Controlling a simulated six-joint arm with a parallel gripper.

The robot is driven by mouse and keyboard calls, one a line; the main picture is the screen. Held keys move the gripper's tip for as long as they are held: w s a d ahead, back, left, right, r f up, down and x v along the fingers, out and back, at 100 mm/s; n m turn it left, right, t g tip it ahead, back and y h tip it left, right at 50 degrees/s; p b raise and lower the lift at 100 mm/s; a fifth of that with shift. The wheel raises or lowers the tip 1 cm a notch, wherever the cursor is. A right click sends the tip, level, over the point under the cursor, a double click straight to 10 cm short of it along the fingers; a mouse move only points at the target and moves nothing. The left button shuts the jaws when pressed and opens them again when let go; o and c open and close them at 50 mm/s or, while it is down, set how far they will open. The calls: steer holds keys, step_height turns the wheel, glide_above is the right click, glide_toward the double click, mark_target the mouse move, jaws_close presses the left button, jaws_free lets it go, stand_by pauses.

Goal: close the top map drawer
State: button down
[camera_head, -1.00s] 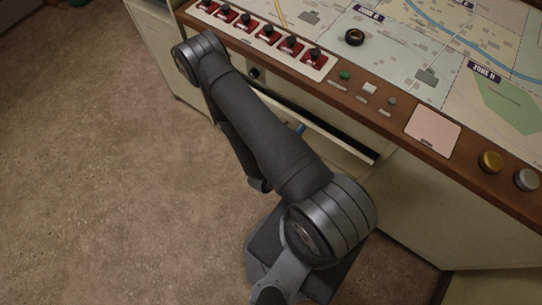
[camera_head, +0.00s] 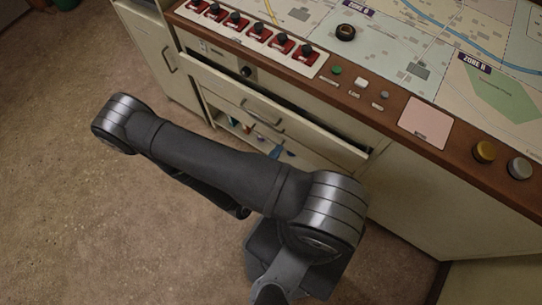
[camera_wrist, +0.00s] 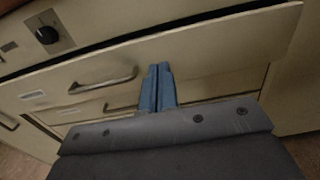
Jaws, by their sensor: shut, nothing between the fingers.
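The top map drawer (camera_head: 290,118) stands partly open under the console's wooden edge, with a dark gap behind its cream front. In the wrist view its front panel (camera_wrist: 215,62) runs across the picture, with a bar handle (camera_wrist: 103,82) left of my fingers. My gripper (camera_wrist: 160,70) is shut and empty, its blue fingers pointing at the drawer front to the right of the handle. I cannot tell whether the tips touch the panel. In the head view the blue fingers of my gripper (camera_head: 275,152) show small, low in front of the drawers; my arm hides part of the lower area.
A lower drawer handle (camera_wrist: 120,106) is beneath the top one. A black knob (camera_wrist: 46,34) sits on the panel above. The console top (camera_head: 400,105) carries red switches (camera_head: 260,37), buttons and a map. Open floor (camera_head: 70,200) lies to the left.

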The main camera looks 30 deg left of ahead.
steer(key=shift+s, duration=1.3)
glide_toward(274, 107)
steer(key=w, duration=0.6)
steer(key=shift+w, duration=0.4)
steer(key=shift+w, duration=1.3)
steer(key=s, duration=1.4)
